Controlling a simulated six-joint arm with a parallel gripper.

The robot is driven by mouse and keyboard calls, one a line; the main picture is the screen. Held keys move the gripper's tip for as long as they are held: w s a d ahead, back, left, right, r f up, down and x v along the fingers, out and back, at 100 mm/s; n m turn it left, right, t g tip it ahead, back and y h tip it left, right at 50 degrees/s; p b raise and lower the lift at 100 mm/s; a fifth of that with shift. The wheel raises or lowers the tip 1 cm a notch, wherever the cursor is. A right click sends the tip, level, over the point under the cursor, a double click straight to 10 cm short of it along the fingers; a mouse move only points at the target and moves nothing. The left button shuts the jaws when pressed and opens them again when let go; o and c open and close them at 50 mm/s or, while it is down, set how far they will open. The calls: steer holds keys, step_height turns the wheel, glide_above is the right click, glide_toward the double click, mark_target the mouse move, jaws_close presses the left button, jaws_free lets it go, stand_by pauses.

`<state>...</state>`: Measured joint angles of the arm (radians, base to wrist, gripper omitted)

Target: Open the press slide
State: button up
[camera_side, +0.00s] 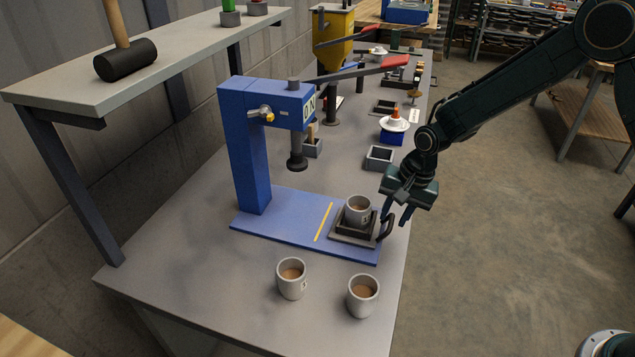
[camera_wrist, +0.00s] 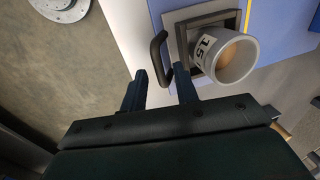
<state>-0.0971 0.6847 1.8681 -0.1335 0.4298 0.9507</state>
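The blue press (camera_side: 247,140) stands on the table, its dark ram (camera_side: 297,155) raised over the blue base (camera_side: 285,222). The press slide (camera_side: 345,240), a dark square holder with a black handle (camera_side: 387,228), sits at the right end of the base, beyond the yellow line and clear of the ram. A grey cup (camera_side: 358,210) of brown contents stands in it; its label shows in the wrist view (camera_wrist: 222,55). My gripper (camera_side: 394,217) is open and empty at the handle. In the wrist view the handle (camera_wrist: 156,52) lies just ahead of and between my fingertips (camera_wrist: 160,70); I cannot tell whether they touch.
Two more grey cups (camera_side: 291,279) (camera_side: 363,296) stand in front of the base. Behind are an empty square holder (camera_side: 379,158), a blue block with a white insulator (camera_side: 394,127) and a red-handled lever (camera_side: 365,69). A shelf with a mallet (camera_side: 125,60) overhangs the left.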

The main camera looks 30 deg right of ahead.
steer(key=shift+r, duration=0.15)
step_height(320, 180, up, 13)
steer(key=s+d, duration=0.1)
steer(key=s, duration=0.1)
steer(key=shift+d+r, duration=0.15)
steer(key=shift+d, duration=0.25)
stand_by(0.4)
steer(key=s+d+r+n+t, duration=0.2)
steer(key=s+d+r+n, duration=0.15)
steer(key=s+r, duration=0.85)
steer(key=s+d+n+t+h, duration=0.1)
steer(key=s+n, duration=0.4)
steer(key=s, duration=1.1)
steer(key=shift+d+r+t+h, duration=0.15)
steer(key=shift+d+t+h, duration=0.15)
steer(key=shift+d+t, duration=0.35)
